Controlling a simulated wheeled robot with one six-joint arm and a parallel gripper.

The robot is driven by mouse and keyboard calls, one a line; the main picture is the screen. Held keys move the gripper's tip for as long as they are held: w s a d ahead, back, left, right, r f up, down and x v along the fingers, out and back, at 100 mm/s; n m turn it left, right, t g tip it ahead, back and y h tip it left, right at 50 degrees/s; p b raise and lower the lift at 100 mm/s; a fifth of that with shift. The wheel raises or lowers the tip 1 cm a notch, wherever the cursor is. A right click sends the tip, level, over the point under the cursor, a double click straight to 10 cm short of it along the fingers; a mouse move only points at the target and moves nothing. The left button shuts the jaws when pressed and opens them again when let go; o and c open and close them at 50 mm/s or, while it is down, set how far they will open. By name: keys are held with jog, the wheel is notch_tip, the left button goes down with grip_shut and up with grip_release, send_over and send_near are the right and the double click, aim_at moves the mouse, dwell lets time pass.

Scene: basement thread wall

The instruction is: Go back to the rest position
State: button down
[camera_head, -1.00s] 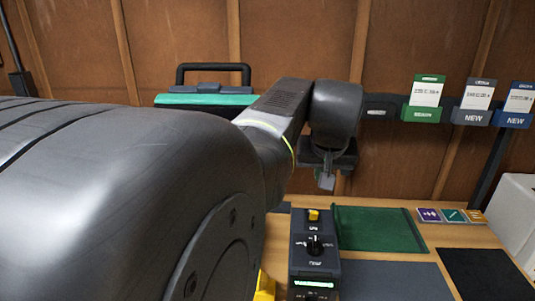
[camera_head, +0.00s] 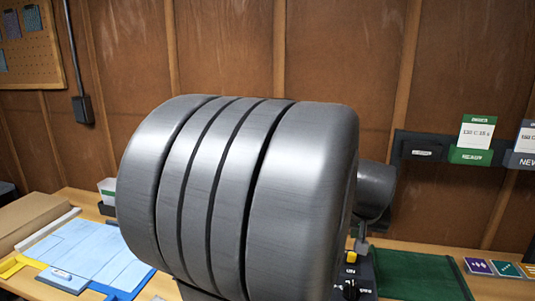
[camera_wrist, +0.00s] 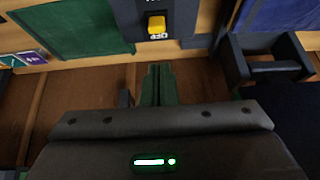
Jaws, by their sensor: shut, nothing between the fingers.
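My gripper (camera_wrist: 158,85) shows in the wrist view with its two narrow fingers together and nothing between them. The fingers point toward the dark control box (camera_wrist: 170,8), whose yellow switch (camera_wrist: 156,25) lies just beyond the tips, apart from them in the picture. In the head view my large grey arm link fills the middle and hides most of the wrist. Only a small part of the hand end shows at its right, above the control box (camera_head: 352,284), so the fingers cannot be made out there.
A green mat (camera_head: 415,275) lies right of the control box, with small coloured cards (camera_head: 505,268) beside it. Dark wall holders carry a green READY label (camera_head: 471,156). A light blue sheet (camera_head: 85,250) lies at left on the wooden bench. A dark bracket (camera_wrist: 268,70) stands right in the wrist view.

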jog(key=shift+w+d+f+p, duration=0.1)
jog(key=shift+w+f+p, duration=0.1)
jog(key=shift+w+p, duration=0.2)
jog(key=shift+w+d+f+g+p, duration=0.15)
jog(key=shift+w+f+g+p, duration=0.1)
jog(key=shift+w+g+p, duration=0.3)
jog(key=shift+w+d+f+g+y+p, duration=0.2)
jog(key=shift+w+f+g+p, duration=0.2)
jog(key=shift+w+p, duration=0.25)
jog(key=shift+w+d+f+g+y+p, duration=0.25)
jog(key=shift+w+f+p, duration=0.2)
jog(key=shift+w, duration=0.25)
jog(key=shift+w+d+f+g+p, duration=0.15)
jog(key=shift+w+f+g+p, duration=0.65)
jog(key=shift+p, duration=0.25)
jog(key=r, duration=0.1)
jog(key=w+r+g+p, duration=0.2)
jog(key=shift+w+d+y, duration=0.2)
jog(key=shift+d+y, duration=0.05)
jog(key=shift+y, duration=0.1)
jog(key=shift+f, duration=0.15)
